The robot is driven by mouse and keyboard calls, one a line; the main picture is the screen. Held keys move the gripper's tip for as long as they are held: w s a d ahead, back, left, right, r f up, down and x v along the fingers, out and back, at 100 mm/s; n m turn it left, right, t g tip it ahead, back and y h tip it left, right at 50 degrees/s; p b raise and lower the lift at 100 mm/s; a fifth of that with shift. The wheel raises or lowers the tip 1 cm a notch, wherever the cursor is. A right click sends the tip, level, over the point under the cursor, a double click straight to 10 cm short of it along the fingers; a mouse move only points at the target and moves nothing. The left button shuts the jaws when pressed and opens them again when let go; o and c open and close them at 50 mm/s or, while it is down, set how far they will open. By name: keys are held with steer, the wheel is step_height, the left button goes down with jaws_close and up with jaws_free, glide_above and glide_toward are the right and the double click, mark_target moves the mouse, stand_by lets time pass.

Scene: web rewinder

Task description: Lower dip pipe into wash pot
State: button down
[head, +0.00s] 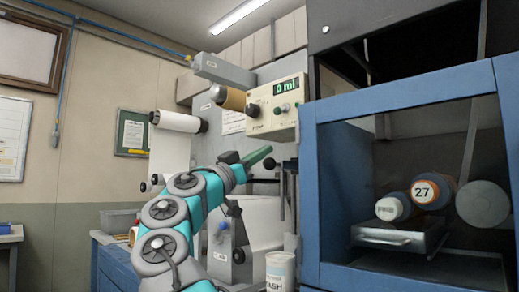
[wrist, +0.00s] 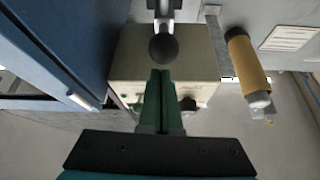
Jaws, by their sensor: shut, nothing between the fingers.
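The wash pot (head: 280,273) is a white cup lettered "ASH" in view, low at the right of my arm; the rest of its label and its inside are hidden. A thin dark upright rod (head: 282,195), which looks like the dip pipe, stands above it. A black ball knob (head: 269,163) sits beside the rod. My gripper (head: 268,151) has green fingers and is close to this knob. In the wrist view my gripper (wrist: 160,73) is shut and empty, its tips just short of the black ball knob (wrist: 163,47) on a grey stem. I cannot tell whether they touch.
A cream control box (head: 277,108) reading "0 mi" hangs above my gripper. A tan roll (head: 230,98) and a white roll (head: 178,121) project at the left. A blue-framed cabinet (head: 309,190) stands close on the right, with rolls behind its window.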

steer(key=shift+f, duration=0.35)
step_height(320, 180, down, 18)
steer(key=b, duration=1.6)
steer(key=shift+r, duration=0.25)
steer(key=shift+r, duration=0.1)
